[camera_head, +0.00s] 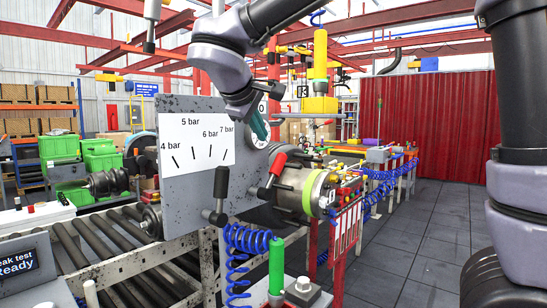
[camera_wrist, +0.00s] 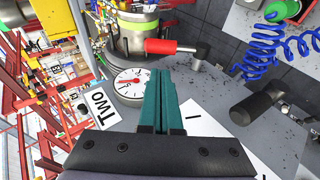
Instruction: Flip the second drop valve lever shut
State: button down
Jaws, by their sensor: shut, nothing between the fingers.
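A grey speckled panel (camera_head: 180,205) carries a white pressure card, a round gauge (camera_wrist: 131,84) and a card reading TWO (camera_wrist: 98,106). Near its right edge is a valve lever with a red handle (camera_head: 278,164), tilted in the head view; it also shows in the wrist view (camera_wrist: 168,46). A lever with a black handle (camera_head: 221,183) stands upright to its left and shows in the wrist view (camera_wrist: 262,102). Which lever belongs to the second drop is not certain. My gripper (camera_head: 262,136) has teal fingers, shut and empty, in front of the gauge. They appear apart from both levers.
A blue coiled hose (camera_head: 238,265) with a green end (camera_head: 276,266) hangs below the panel. A roller conveyor (camera_head: 95,250) runs at left, and a steel cylinder with a green band (camera_head: 300,190) sits behind the red lever. The floor at right is clear.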

aim_at(276, 161)
jog(key=x, duration=1.2)
